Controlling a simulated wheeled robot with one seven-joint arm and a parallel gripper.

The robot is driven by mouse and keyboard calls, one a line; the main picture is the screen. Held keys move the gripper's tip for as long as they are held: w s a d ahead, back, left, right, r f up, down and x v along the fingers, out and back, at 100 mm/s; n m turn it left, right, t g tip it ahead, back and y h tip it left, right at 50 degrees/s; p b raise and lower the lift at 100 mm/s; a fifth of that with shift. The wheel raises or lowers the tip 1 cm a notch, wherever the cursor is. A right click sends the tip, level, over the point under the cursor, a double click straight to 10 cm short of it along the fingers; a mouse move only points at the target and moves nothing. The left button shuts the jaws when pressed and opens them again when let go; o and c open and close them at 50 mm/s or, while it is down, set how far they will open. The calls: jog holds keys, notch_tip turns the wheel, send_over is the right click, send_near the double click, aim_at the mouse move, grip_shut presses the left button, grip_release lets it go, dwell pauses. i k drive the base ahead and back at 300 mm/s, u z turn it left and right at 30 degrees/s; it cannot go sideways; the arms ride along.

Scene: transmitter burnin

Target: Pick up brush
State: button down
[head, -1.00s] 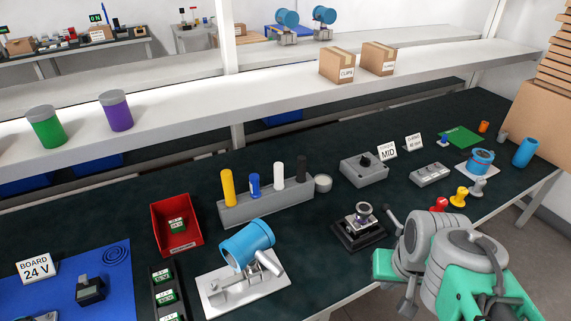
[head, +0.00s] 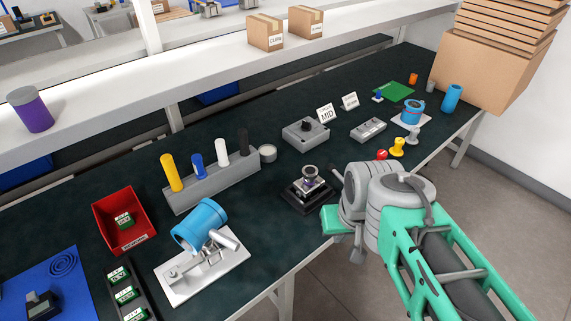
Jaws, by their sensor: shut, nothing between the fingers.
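I cannot make out a brush for certain. A grey holder block (head: 215,192) stands on the dark bench with a yellow handle (head: 172,173), a blue one (head: 197,166), a white one (head: 221,152) and a black one (head: 243,142) upright in it; which of them, if any, is a brush I cannot tell. My gripper (head: 357,254) is at the front edge of the bench, right of and in front of the holder and well apart from it. It is shut and empty, partly hidden by my wrist.
A small device on a black base (head: 307,197) sits just left of my wrist. A blue cylinder on a white plate (head: 200,225), a red bin (head: 120,222) and a grey knob box (head: 305,134) stand on the bench. The white shelf (head: 200,70) runs behind.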

aim_at(219, 144)
jog(key=u, duration=0.1)
jog(key=k, duration=0.45)
jog(key=z, duration=1.05)
jog(key=i, duration=2.2)
jog(key=u, duration=5.35)
jog(key=i, duration=0.25)
jog(key=z, duration=0.05)
